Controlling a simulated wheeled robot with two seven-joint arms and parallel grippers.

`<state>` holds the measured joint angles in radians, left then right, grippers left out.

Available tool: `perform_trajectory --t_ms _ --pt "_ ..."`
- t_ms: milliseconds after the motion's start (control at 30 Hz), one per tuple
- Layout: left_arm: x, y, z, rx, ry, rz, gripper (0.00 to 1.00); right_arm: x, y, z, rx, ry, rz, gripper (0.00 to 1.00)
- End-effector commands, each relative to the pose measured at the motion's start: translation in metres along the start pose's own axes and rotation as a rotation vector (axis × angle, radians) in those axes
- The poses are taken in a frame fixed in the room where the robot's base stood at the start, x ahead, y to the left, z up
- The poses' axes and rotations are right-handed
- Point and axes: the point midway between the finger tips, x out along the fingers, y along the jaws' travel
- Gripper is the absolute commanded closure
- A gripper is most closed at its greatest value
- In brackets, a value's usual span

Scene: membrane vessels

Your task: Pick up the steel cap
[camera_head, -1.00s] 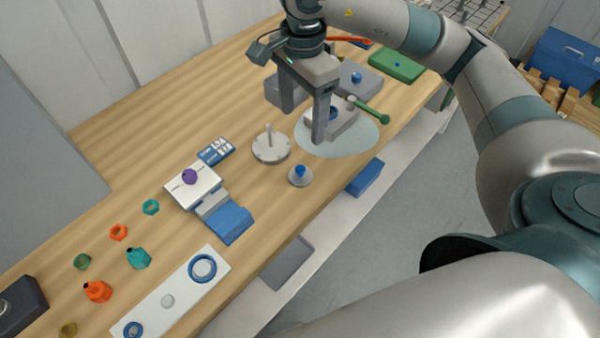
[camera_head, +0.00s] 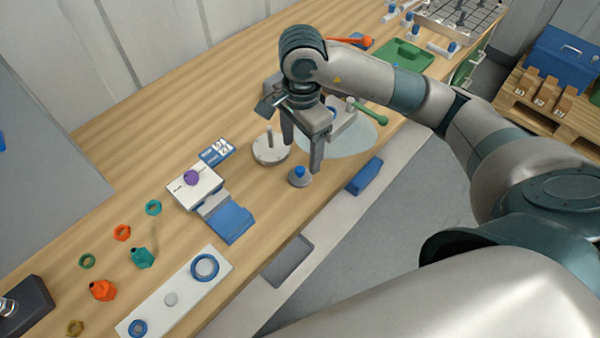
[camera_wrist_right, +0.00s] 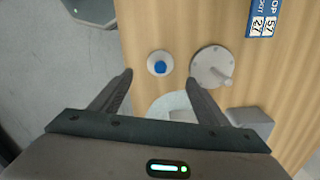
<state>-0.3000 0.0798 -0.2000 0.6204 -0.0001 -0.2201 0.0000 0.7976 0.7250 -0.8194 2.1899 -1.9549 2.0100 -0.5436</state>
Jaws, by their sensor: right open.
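The steel cap looks to be the small round grey piece with a blue knob (camera_head: 299,177), standing upright on the wooden bench near its front edge. In the right wrist view the cap (camera_wrist_right: 159,66) shows just ahead of the fingertips, about midway between them. My right gripper (camera_head: 301,160) is open and empty, pointing down over the cap; its fingers (camera_wrist_right: 159,77) look apart from it. Its exact height above the cap is hard to tell. My left gripper is not in view.
A round grey disc with an upright peg (camera_head: 268,154) stands close beside the cap. A white block with a purple knob (camera_head: 180,193) and a blue ramp (camera_head: 231,222) lie to the left. A blue box (camera_head: 366,176) is at the bench's front edge. Bare wood lies left of the disc.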

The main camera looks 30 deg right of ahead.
Motion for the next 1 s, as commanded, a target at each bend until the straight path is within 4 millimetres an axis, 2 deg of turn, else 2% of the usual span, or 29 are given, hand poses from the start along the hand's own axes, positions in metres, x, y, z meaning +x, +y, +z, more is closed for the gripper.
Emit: perform_trajectory --t_ms 133,300,767,1000 --pt "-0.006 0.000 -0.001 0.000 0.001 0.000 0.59 0.016 0.001 0.000 0.001 0.000 0.005 0.32" --pt "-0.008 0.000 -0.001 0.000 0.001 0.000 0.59 0.028 0.000 0.000 0.000 0.000 0.001 0.32" --pt "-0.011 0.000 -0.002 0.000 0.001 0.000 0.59 0.031 0.001 0.000 0.000 0.000 0.002 0.32" --pt "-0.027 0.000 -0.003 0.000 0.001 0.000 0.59 0.049 0.001 0.002 0.002 0.000 0.006 0.32"
